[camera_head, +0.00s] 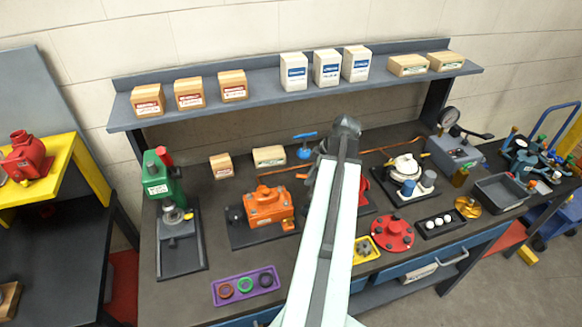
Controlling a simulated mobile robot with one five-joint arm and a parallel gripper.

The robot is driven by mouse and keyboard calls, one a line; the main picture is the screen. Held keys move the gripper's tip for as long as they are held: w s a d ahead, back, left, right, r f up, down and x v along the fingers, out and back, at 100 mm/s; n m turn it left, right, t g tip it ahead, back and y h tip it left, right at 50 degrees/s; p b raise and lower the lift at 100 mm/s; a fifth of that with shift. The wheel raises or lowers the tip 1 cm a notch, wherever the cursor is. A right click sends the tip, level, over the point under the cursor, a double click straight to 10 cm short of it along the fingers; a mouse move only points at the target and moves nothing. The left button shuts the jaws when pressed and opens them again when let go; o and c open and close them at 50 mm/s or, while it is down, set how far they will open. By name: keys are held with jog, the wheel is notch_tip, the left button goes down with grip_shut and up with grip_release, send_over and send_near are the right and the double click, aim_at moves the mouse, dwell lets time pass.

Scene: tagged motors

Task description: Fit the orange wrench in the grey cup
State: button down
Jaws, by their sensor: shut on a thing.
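My gripper (345,128) is at the far end of my arm, over the back middle of the workbench. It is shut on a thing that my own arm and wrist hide. Thin orange-brown strips show on both sides of the arm, one at the left (280,171) and one at the right (380,149). I cannot tell whether either is the orange wrench. A small pale grey cup-like piece (428,179) stands on a dark board right of the arm, beside a blue one (408,188). I cannot tell whether it is the grey cup.
An orange motor (268,207) and a green press (163,185) stand left of my arm. A purple tray (246,286) with rings lies in front. A red flange (392,232) and a grey bin (500,192) are to the right. A shelf (290,84) with boxes spans the back.

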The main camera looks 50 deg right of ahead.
jog(key=shift+w+a, duration=0.25)
jog(key=shift+w, duration=0.25)
notch_tip(320, 180, down, 5)
jog(key=b, duration=0.4)
jog(key=shift+s+d+r+b, duration=0.1)
jog(key=shift+s+r+b, duration=0.1)
jog(key=shift+b, duration=0.15)
jog(key=shift+f, duration=0.1)
jog(key=shift+f+b, duration=0.3)
jog(key=shift+b, duration=0.15)
jog(key=shift+f+b, duration=1.45)
jog(key=shift+f, duration=0.05)
jog(key=c, duration=1.3)
grip_release()
jog(key=shift+r, duration=0.15)
